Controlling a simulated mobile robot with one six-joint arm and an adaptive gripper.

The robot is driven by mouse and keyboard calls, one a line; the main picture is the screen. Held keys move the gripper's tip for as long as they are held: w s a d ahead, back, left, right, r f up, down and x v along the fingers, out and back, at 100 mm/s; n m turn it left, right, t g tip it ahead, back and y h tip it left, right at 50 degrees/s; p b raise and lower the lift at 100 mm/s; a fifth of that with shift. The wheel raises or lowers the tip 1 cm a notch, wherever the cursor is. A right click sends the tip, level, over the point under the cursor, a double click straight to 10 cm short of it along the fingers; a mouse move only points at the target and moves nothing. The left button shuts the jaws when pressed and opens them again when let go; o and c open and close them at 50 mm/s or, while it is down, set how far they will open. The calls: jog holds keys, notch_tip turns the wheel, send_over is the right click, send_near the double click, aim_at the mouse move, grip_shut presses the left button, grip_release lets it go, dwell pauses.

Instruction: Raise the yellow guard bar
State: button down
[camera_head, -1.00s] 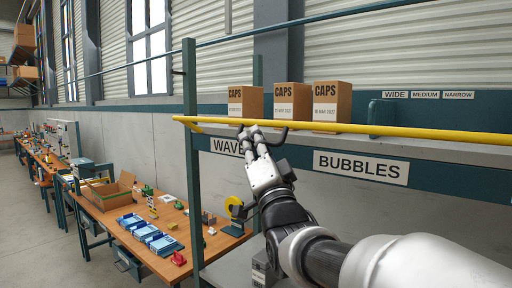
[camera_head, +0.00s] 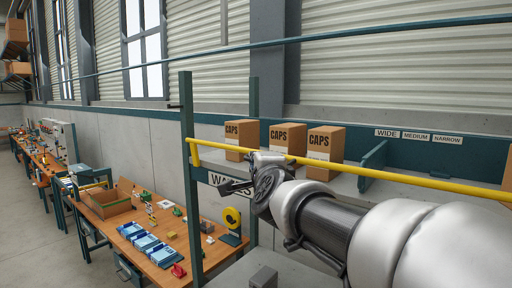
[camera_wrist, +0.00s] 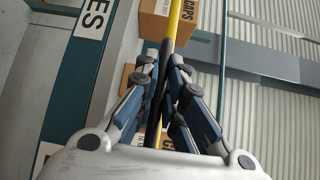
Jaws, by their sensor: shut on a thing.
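The yellow guard bar (camera_head: 345,168) runs across the front of the shelf, before the CAPS boxes, sloping down to the right in the head view. Its left end is beside the green upright. My gripper (camera_head: 262,168) is at the bar's left part, below the left and middle boxes; its fingers are partly hidden there. In the wrist view, my gripper (camera_wrist: 164,75) is shut around a dark piece, seemingly a handle, at the yellow bar (camera_wrist: 173,28). The exact contact is hard to see.
Three CAPS boxes (camera_head: 282,136) stand on the shelf behind the bar. A green upright (camera_head: 188,200) stands left of my gripper. A workbench (camera_head: 160,248) with blue trays and a cardboard box (camera_head: 105,203) is at the lower left.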

jog(key=shift+w+d+r+m+g+p, duration=0.45)
jog(key=shift+r+m+g+p, duration=0.15)
jog(key=shift+p, duration=0.95)
jog(key=c, duration=1.7)
grip_release()
jog(key=shift+f, duration=0.15)
jog(key=s, duration=0.4)
jog(key=s+d+r, duration=0.1)
jog(key=s, duration=0.7)
jog(key=shift+d+r, duration=0.25)
jog(key=shift+r, duration=0.1)
jog(key=shift+w, duration=0.15)
